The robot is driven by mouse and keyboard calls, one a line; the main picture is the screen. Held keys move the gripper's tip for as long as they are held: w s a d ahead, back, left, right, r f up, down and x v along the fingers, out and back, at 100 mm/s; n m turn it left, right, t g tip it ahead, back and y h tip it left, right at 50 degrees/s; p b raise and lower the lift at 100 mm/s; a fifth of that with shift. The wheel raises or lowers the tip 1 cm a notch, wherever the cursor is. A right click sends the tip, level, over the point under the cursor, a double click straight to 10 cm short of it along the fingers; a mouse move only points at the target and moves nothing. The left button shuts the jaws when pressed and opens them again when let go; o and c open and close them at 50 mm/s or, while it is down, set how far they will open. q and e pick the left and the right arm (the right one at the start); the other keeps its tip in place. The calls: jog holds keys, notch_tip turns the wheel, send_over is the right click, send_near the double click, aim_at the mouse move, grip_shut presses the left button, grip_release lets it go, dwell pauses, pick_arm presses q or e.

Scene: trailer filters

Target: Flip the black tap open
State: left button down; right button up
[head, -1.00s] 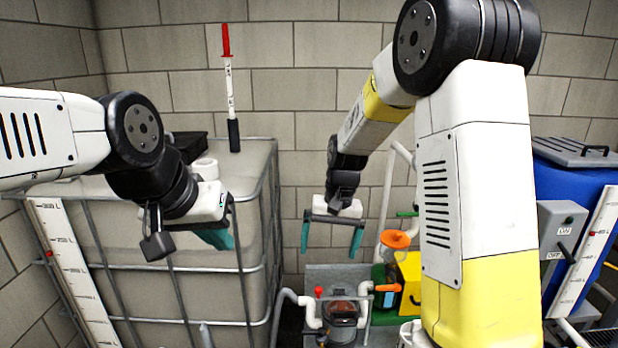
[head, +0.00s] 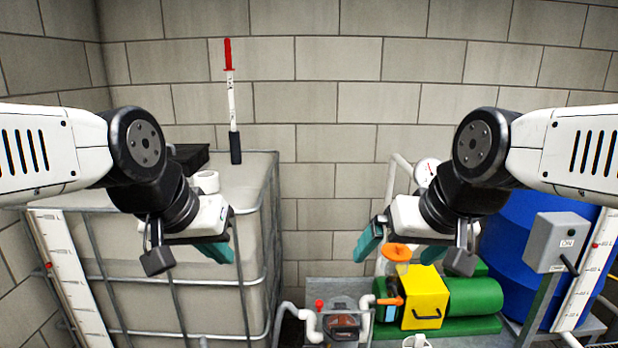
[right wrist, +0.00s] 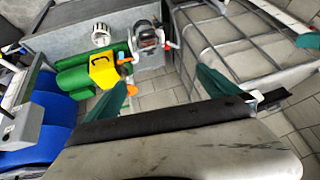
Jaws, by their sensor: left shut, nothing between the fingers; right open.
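I cannot make out a black tap for certain in either view. In the head view, the pump (head: 425,295) is a yellow block with an orange funnel (head: 397,252), an orange lever (head: 390,301) and a small black handle on its front. A clear-bowled filter (head: 342,325) with a red knob (head: 319,304) stands left of it. My right gripper (head: 402,247) is open and empty above the pump. Its spread teal fingers (right wrist: 162,80) also show in the right wrist view. My left gripper (head: 214,250) is shut and empty in front of the caged tank.
A blue barrel (head: 515,245) and grey switch box (head: 556,242) stand at right. White pipes rise behind the pump. Open air lies between my grippers.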

jog(key=shift+c, duration=0.4)
jog(key=shift+w+a, duration=0.1)
jog(key=c, duration=1.1)
jog(key=shift+g+y, duration=0.4)
jog(key=shift+y, duration=0.3)
jog(key=w+a+f, duration=0.1)
jog(key=w, duration=0.1)
jog(key=w+a+f, duration=0.1)
jog(key=w+a, duration=0.2)
jog(key=shift+w+a+f, duration=0.1)
jog(key=shift+w+f, duration=0.25)
jog(key=shift+f, duration=0.05)
grip_shut()
jog(key=w+a+f+g, duration=0.1)
jog(key=w+a+f, duration=0.6)
jog(key=w+f, duration=0.15)
jog(key=w+a+f+h, duration=0.1)
jog(key=w+a+f, duration=0.1)
jog(key=f, duration=1)
jog(key=w+a+f+h, duration=0.2)
jog(key=a+f, duration=0.1)
jog(key=f, duration=1)
jog(key=shift+w+m+h, duration=0.15)
jog(key=shift+m+h, duration=0.15)
jog(key=shift+f, duration=0.1)
